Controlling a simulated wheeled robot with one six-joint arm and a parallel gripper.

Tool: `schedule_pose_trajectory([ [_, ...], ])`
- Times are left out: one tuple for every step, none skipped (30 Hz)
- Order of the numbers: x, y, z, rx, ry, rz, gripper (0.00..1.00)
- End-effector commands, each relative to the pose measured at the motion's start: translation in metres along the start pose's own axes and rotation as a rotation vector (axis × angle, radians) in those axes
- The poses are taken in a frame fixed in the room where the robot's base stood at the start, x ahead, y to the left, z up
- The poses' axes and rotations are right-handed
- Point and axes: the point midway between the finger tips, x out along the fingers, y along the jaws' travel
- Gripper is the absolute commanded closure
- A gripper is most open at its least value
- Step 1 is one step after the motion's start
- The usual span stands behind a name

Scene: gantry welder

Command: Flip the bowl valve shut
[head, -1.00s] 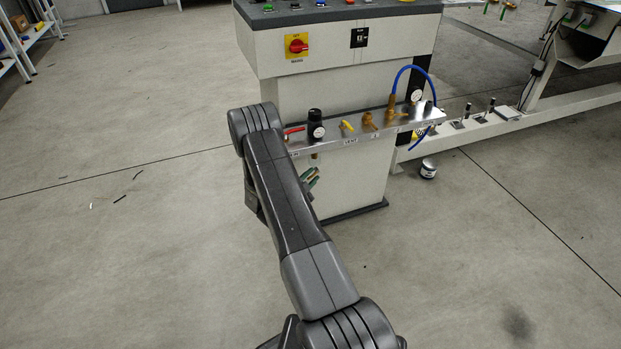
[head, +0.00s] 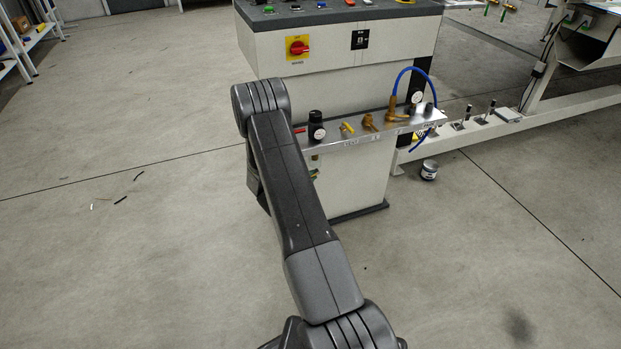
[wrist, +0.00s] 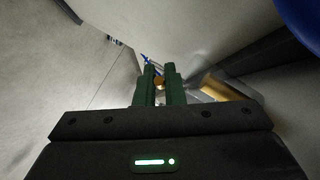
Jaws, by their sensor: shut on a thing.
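My gripper (wrist: 160,72) shows in the wrist view as two green fingers, closed around a small brass-coloured piece (wrist: 159,84), which I take to be the bowl valve. A bit of blue (wrist: 147,62) shows at the left fingertip; I cannot tell how the valve's lever is turned. In the head view my arm hides most of the gripper, below the left end of the metal shelf. The black-knobbed regulator (head: 316,127) stands on that shelf above it.
The metal shelf (head: 350,143) on the cabinet (head: 345,95) carries a yellow handle (head: 347,128), brass fittings (head: 369,122) and a blue hose (head: 423,72). A red handle (head: 299,130) is partly behind my arm. A brass cylinder (wrist: 220,90) lies close right of my fingers.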

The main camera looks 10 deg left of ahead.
Motion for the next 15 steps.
schedule_pose_trajectory([
  [-0.0006,-0.0003,-0.0014,0.016,-0.014,0.018,1.0],
  [-0.0007,-0.0004,-0.0016,0.024,-0.023,0.028,1.0],
  [-0.0009,-0.0007,-0.002,0.036,-0.033,0.04,1.0],
  [-0.0011,-0.001,-0.0022,0.044,-0.041,0.049,1.0],
  [-0.0012,-0.0012,-0.0024,0.051,-0.048,0.056,1.0],
  [-0.0014,-0.0013,-0.0025,0.059,-0.056,0.065,1.0],
  [-0.0015,-0.0013,-0.0024,0.064,-0.062,0.071,1.0],
  [-0.0016,-0.0013,-0.0024,0.069,-0.066,0.076,1.0],
  [-0.0017,-0.0014,-0.0024,0.075,-0.072,0.082,1.0],
  [-0.0018,-0.0014,-0.0023,0.078,-0.076,0.086,1.0],
  [-0.0019,-0.0014,-0.0022,0.081,-0.079,0.089,1.0],
  [-0.0019,-0.0015,-0.0022,0.084,-0.082,0.092,1.0],
  [-0.002,-0.0015,-0.0022,0.086,-0.083,0.094,1.0],
  [-0.002,-0.0016,-0.0022,0.087,-0.085,0.095,1.0],
  [-0.002,-0.0015,-0.0022,0.088,-0.086,0.097,1.0],
])
